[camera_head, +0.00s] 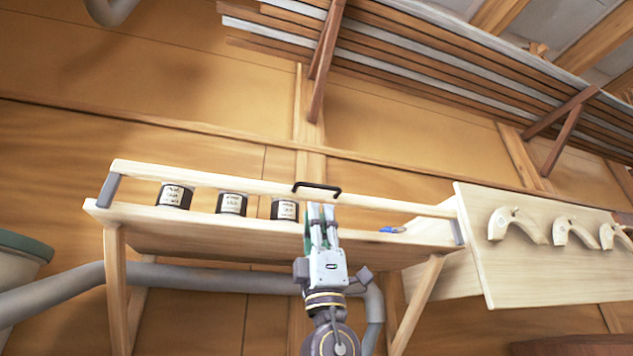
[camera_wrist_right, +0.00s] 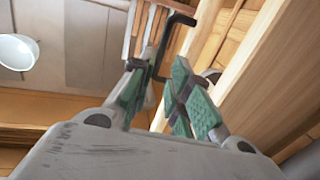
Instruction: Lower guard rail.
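The guard rail (camera_head: 235,183) is a long pale wooden bar along the front of a wall shelf (camera_head: 190,233). It stands above the shelf board, with a grey bracket at each end. A black handle (camera_head: 317,188) sits on the rail near its middle. My right gripper (camera_head: 321,213) points up just below the handle. In the right wrist view its green-padded fingers (camera_wrist_right: 162,72) are apart, and the black handle (camera_wrist_right: 180,19) shows at the fingertips, partly hidden by a finger. I cannot tell whether they touch it. My left gripper is not in view.
Several dark cans with pale labels (camera_head: 232,204) stand on the shelf behind the rail, left of my gripper. A small blue item (camera_head: 392,229) lies to the right. A board with curved wooden pieces (camera_head: 513,226) adjoins at right. A grey pipe (camera_head: 215,280) runs below.

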